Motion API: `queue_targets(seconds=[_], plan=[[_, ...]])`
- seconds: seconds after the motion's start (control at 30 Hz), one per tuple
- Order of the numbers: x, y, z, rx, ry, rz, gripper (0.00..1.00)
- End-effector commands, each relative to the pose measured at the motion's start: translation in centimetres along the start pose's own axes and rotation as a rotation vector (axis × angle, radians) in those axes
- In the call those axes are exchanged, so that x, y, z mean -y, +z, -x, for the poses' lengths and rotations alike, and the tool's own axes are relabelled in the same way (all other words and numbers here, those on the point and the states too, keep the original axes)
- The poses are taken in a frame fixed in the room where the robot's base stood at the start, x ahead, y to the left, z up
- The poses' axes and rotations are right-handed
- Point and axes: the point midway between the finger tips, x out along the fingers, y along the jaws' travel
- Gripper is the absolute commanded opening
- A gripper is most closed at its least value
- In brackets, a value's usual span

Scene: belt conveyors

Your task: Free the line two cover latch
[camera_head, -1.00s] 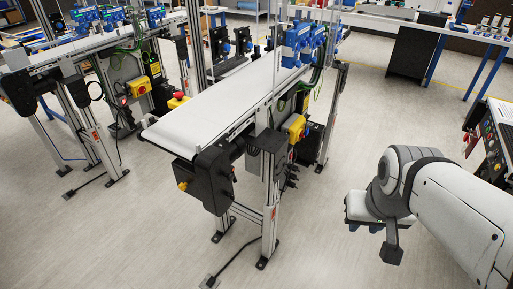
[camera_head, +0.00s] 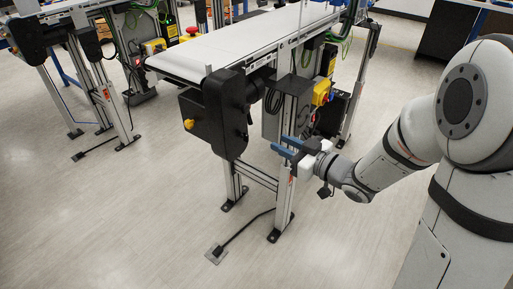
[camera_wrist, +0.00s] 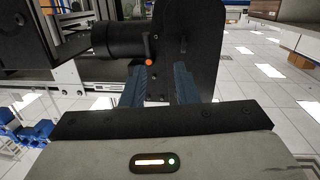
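The nearer belt conveyor (camera_head: 240,46) has a black drive housing (camera_head: 226,115) at its near end. In the wrist view a black plate (camera_wrist: 195,40) stands in front of my gripper. A small dark lever with an orange-red tip (camera_wrist: 148,62) shows against this plate, near the left finger; it may be the latch, but I cannot tell for sure. My gripper (camera_head: 284,148) is at the conveyor's right side, right of the housing and below the belt. Its two blue fingers are apart and nothing shows held between them (camera_wrist: 160,88). I cannot tell whether a finger touches the lever.
A yellow switch box (camera_head: 321,92) sits just above and right of my gripper. A conveyor leg (camera_head: 284,205) stands below it. A cable runs to a floor plate (camera_head: 216,254). A second conveyor (camera_head: 75,12) stands at left. The floor in front is open.

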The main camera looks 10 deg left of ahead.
Motion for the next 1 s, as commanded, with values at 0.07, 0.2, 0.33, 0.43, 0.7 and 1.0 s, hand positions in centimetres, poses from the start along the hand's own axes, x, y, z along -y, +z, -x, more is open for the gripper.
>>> queue_targets(seconds=[0.07,0.2,0.33,0.43,0.7,1.0], plan=[[1.3,1.0,-0.4,-0.047,-0.066,-0.023,0.27],[2.4,0.9,-0.7,-0.088,-0.121,-0.04,0.27],[2.7,0.7,-2.1,-0.095,-0.129,-0.041,0.27],[2.9,0.5,-3.8,-0.094,-0.129,-0.041,0.27],[3.2,0.1,-7.4,-0.093,-0.124,-0.04,0.27],[3.2,0.0,-8.1,-0.092,-0.121,-0.041,0.27]])
